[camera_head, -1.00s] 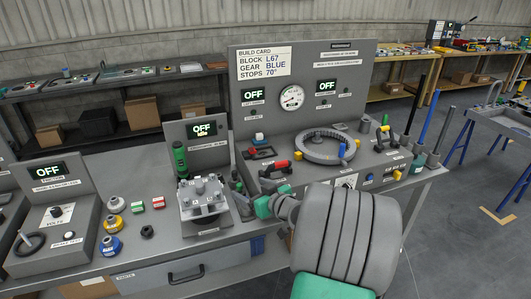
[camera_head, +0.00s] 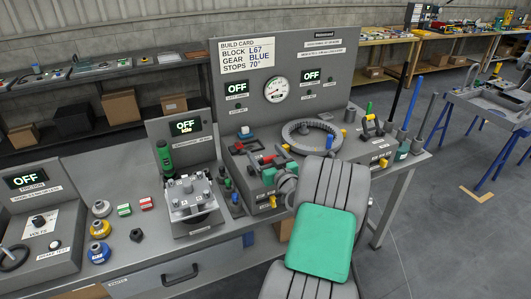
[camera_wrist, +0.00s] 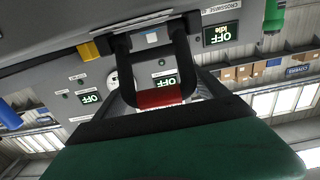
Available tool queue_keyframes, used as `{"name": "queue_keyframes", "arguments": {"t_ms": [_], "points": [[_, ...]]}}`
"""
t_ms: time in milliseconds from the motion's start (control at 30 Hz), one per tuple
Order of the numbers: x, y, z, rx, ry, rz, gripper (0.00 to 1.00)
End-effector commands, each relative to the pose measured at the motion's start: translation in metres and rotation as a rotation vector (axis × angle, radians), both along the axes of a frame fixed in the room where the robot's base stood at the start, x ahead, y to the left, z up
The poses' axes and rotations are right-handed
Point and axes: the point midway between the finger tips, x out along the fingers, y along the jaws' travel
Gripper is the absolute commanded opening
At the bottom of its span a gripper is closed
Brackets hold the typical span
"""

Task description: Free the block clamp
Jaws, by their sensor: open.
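A clamp with a red handle grip (camera_head: 268,159) stands on the grey console on the bench, left of a grey ring. My gripper (camera_head: 268,177), with green parts, is close beside this handle at the console's front left. My arm hides part of the console front.
The grey ring (camera_head: 311,138) lies right of the clamp. A metal fixture (camera_head: 190,198) and a green cylinder (camera_head: 164,156) stand left. Several coloured handles rise at the right. The build card (camera_head: 254,57) is on the back panel.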

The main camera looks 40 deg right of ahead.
Motion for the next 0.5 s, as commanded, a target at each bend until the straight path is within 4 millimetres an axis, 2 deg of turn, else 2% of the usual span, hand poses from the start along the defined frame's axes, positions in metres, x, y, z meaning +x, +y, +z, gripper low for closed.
{"name": "queue_keyframes", "arguments": {"t_ms": [100, 500], "points": [[-0.0002, 0.0002, -0.0001, 0.0, 0.0, 0.0, 0.83], [-0.0003, 0.0005, -0.0001, 0.0, 0.0, 0.001, 0.5]]}}
